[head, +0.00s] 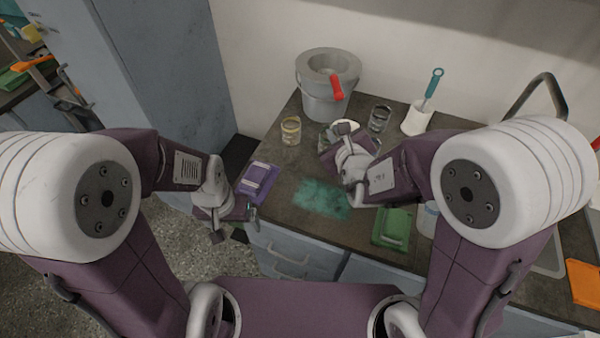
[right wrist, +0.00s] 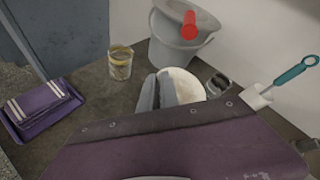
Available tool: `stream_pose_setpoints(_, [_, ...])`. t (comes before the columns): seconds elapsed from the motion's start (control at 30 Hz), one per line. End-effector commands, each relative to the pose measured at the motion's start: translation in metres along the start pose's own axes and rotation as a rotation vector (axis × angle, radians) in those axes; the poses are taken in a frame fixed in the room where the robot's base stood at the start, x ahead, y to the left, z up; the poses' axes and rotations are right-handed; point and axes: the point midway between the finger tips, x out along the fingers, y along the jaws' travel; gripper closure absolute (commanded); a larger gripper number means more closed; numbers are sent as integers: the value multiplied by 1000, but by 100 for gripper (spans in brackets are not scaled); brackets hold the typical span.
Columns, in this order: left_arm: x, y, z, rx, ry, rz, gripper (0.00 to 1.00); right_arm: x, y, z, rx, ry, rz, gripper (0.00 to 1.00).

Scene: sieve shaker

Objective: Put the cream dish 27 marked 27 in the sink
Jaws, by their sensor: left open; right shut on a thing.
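A round cream dish (right wrist: 186,82) shows beyond the fingers of my right gripper (right wrist: 158,92) in the right wrist view. My right gripper is shut on its near edge, and the gripper and wrist hide part of it. In the head view the right gripper (head: 345,132) is over the back of the counter, with a pale bit of the dish showing behind it. No number is readable on the dish. My left gripper (head: 235,225) is open and empty by the counter's left front edge. The sink (head: 550,258) shows only in part at the right, mostly behind my right arm.
A grey bucket (head: 322,100) with a red-handled tool stands at the back. A tin (head: 291,131), a glass jar (head: 379,118) and a brush in a white holder (head: 417,120) stand near. Purple (head: 258,183) and green (head: 391,227) items and a teal stain (head: 322,198) lie forward.

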Motion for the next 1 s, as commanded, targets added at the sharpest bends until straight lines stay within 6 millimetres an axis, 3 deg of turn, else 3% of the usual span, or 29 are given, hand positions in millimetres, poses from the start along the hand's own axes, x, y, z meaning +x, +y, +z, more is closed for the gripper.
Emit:
stream_pose_setpoints(0.03, [12, 0, 1, 0, 0, 0, 14, 3, -3, -7, 5, 2, -10, 100])
stream_pose_setpoints(0.1, [17, 0, 2, 0, 0, 0, 14, 4, -7, -9, 10, 13, -19, 100])
stream_pose_setpoints(0.33, [17, 0, 2, 0, 0, 0, 14, 6, -7, -12, 12, 23, -21, 100])
stream_pose_setpoints(0.8, [18, 0, 2, 0, 0, 0, 14, 31, 96, -8, 9, 24, -18, 100])
stream_pose_setpoints(1.0, [19, 0, 2, 0, 0, 0, 14, 38, 120, -7, 12, 24, -22, 100])
